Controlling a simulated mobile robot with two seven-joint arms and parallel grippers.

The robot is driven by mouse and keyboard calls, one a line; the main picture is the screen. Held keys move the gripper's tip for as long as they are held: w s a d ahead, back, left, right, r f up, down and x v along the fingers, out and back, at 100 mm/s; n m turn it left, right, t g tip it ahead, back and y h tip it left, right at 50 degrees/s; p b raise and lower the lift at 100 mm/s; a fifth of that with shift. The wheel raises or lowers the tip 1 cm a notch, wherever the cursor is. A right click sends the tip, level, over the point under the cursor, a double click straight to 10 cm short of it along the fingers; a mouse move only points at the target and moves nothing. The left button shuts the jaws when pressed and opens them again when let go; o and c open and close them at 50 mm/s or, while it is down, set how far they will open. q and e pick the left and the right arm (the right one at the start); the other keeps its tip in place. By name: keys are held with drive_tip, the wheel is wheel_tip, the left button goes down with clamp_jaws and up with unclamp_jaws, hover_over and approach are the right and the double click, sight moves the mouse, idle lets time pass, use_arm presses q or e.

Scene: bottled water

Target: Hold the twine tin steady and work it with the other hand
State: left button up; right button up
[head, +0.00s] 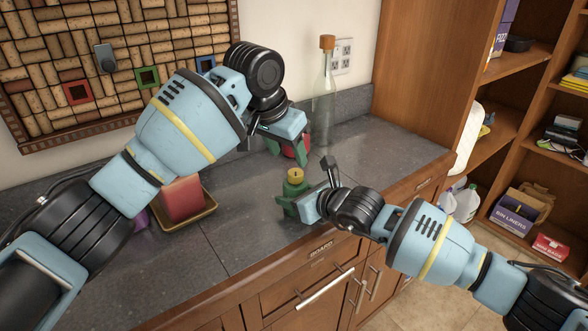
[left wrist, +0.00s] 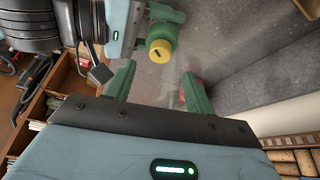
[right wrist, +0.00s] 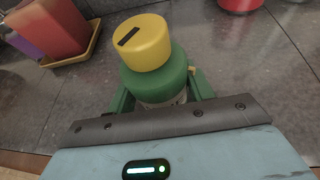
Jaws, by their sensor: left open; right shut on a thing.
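The tin is a small green container (head: 293,192) with a yellow lid (head: 295,174). It stands upright near the counter's front edge. The lid has a dark bar on top, clear in the right wrist view (right wrist: 140,42). My right gripper (right wrist: 158,98) is shut around the green body, below the lid. My left gripper (head: 288,150) is open and empty, behind and above the tin in the head view. In the left wrist view its fingers (left wrist: 158,74) are apart, with the yellow lid (left wrist: 160,50) beyond them, not between them.
A red object (head: 292,149) shows behind my left gripper, partly hidden. A clear corked bottle (head: 324,100) stands at the back. A red block (head: 182,199) sits on a yellowish tray (head: 196,217) at left. Wooden shelves (head: 530,70) rise at right. Some grey counter (head: 380,135) is clear.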

sight(295, 172)
use_arm(q)
drive_tip(key=x, duration=0.6)
drive_tip(key=shift+w+d+f, duration=0.1)
drive_tip(key=shift+w+f, duration=0.1)
drive_tip(key=shift+f, duration=0.15)
drive_tip(key=shift+c, duration=0.3)
drive_tip(key=c, duration=0.9)
